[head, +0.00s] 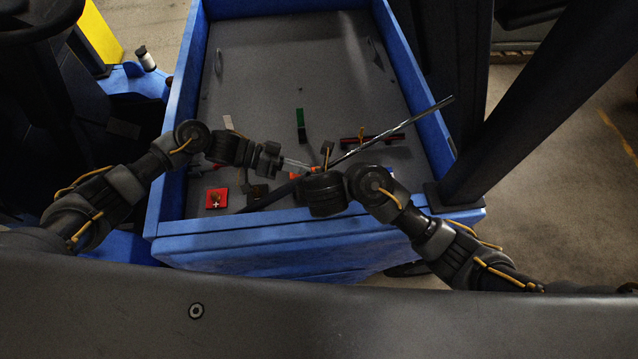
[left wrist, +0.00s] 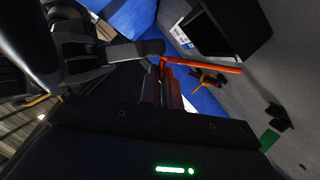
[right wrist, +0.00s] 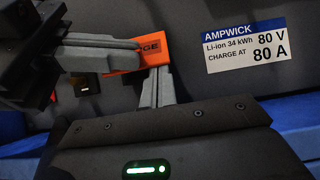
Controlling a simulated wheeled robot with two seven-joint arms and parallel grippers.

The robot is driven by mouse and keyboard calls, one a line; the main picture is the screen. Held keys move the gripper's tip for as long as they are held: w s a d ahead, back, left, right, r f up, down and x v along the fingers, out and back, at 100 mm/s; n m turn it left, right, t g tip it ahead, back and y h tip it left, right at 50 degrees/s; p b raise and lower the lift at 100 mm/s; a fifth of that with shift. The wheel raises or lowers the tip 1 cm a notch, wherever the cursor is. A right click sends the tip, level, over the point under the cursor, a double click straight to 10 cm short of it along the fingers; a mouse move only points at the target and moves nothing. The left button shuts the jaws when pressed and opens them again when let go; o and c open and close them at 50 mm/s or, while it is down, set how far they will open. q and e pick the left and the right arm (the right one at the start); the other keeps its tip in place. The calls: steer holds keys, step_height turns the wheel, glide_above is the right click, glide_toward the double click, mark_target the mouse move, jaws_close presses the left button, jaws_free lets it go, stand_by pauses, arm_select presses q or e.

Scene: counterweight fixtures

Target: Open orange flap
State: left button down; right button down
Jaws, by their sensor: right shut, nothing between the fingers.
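In the left wrist view the flap (left wrist: 205,66) shows nearly edge-on, standing out from the grey panel. My left gripper (head: 308,166) reaches in from the left in the head view, its fingertips at the flap. I cannot tell whether it grips the flap. My right gripper (right wrist: 157,72) is shut and empty, with its fingertips just below the flap's lower edge. In the head view my right wrist hides most of the flap.
The grey panel has a blue frame (head: 180,130). A white label (right wrist: 246,45) reads "AMPWICK" and "80 V". A red piece (head: 216,198), a green piece (head: 301,125) and a dark red bar (head: 370,141) are on the panel. Its far part is mostly clear.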

arm_select(q)
steer(key=shift+s+f, duration=0.2)
steer(key=shift+s, duration=0.05)
arm_select(e)
steer(key=shift+w+a+r, duration=0.1)
steer(key=shift+w+r, duration=0.15)
steer(key=shift+r, duration=0.1)
arm_select(q)
steer(key=c, duration=1.6)
jaws_free()
steer(key=shift+s+f, duration=0.1)
